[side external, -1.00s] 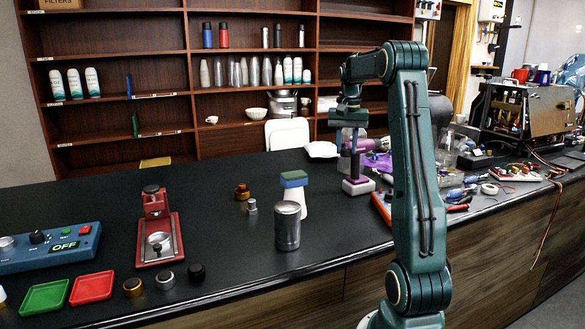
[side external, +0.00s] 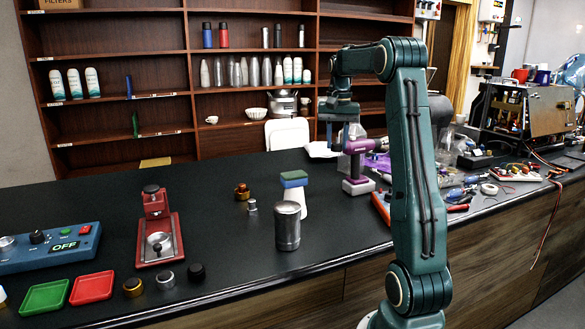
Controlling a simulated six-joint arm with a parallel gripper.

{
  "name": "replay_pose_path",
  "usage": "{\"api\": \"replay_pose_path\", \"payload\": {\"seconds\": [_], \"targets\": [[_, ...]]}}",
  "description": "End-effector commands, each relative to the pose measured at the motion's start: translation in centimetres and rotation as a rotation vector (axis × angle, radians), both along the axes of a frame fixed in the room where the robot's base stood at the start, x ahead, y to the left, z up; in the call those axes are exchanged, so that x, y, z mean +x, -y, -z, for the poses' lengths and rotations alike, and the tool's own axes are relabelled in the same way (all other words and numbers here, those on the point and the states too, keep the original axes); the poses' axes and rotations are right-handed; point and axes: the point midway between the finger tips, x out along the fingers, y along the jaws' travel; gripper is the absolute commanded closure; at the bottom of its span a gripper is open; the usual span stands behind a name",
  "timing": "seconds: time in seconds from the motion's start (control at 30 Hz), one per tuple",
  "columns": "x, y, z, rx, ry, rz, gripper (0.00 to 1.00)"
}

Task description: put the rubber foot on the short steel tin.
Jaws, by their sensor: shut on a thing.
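A steel canister (side external: 287,228) with a rounded lid stands upright on the black counter near its front edge; it is the only large steel tin I see there. My gripper (side external: 341,138) hangs in the air above and to the right of the canister, pointing down, well apart from it. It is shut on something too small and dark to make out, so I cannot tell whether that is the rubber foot. A small black round piece (side external: 197,272) lies at the counter's front edge, right of a steel ring (side external: 165,280); I cannot tell what it is.
A white bottle with a green-and-blue top (side external: 294,180) stands just behind the canister. A purple drill (side external: 357,165) stands below my gripper. Small brass and steel weights (side external: 251,207) lie left of the bottle. A red press (side external: 157,235) and trays (side external: 92,288) are further left.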

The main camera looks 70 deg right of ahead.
Motion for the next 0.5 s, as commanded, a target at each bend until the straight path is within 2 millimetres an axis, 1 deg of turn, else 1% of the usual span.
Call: {"api": "replay_pose_path", "payload": {"seconds": [0.03, 0.17, 0.3, 0.5], "targets": [[0.8, -0.9, -0.7, -0.004, 0.003, -0.014, 0.93], [2.8, -3.8, -2.6, -0.004, 0.003, -0.04, 0.93], [4.8, -7.5, -4.7, -0.004, 0.003, -0.074, 0.93], [6.8, -12.9, -7.6, -0.003, 0.003, -0.12, 0.93]]}}
